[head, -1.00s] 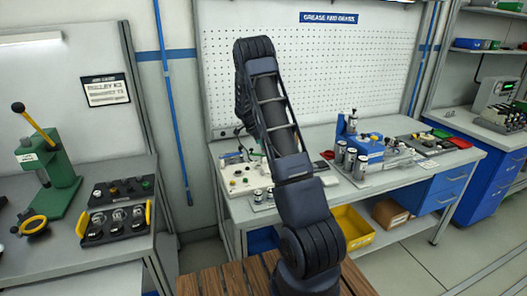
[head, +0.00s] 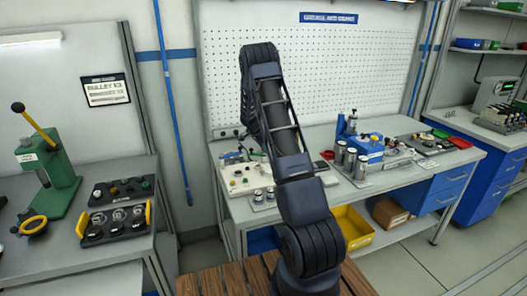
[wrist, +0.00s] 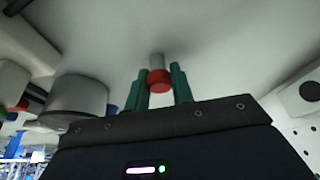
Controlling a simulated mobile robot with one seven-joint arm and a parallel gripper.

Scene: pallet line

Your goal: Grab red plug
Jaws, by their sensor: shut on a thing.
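The red plug (wrist: 159,86) shows in the wrist view as a short red cylinder with a grey part (wrist: 156,61) at its far end. My gripper (wrist: 160,78) has two green fingers, one on each side of the red plug, and is shut on it. I cannot tell whether the grey part belongs to the plug or to what lies beyond it. In the head view my arm hides the gripper and the plug, above or near the white board (head: 236,187) on the bench.
Grey and white cylinders (wrist: 78,98) stand close left of the fingers in the wrist view. In the head view, metal cans (head: 350,160) and a blue device (head: 366,147) stand right of my arm. A perforated wall panel (head: 320,75) backs the bench (head: 400,185).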

